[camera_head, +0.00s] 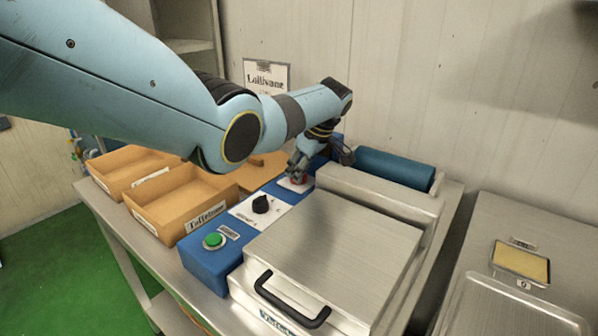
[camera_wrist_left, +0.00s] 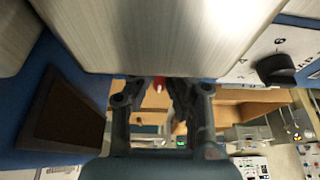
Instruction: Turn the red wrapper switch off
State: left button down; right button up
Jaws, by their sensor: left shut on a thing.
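The red wrapper switch (camera_head: 299,182) sits on a white plate at the far end of the blue control box, mostly hidden by my left gripper. My left gripper (camera_head: 296,172) reaches down over it and is shut on it. In the left wrist view a small red part of the switch (camera_wrist_left: 159,84) shows between the fingers of the left gripper (camera_wrist_left: 160,88). Which way the switch is set cannot be told. My right gripper is not in view.
On the same blue box are a black rotary knob (camera_head: 262,204) and a green button (camera_head: 214,240). A metal lid (camera_head: 335,250) with a black handle (camera_head: 290,300) lies to the right. Wooden trays (camera_head: 185,205) stand left. A blue roller (camera_head: 395,168) is behind.

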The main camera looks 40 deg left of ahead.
pick_arm(q)
jog(key=c, duration=1.3)
grip_release()
jog(key=shift+c, duration=0.2)
jog(key=v, duration=1.2)
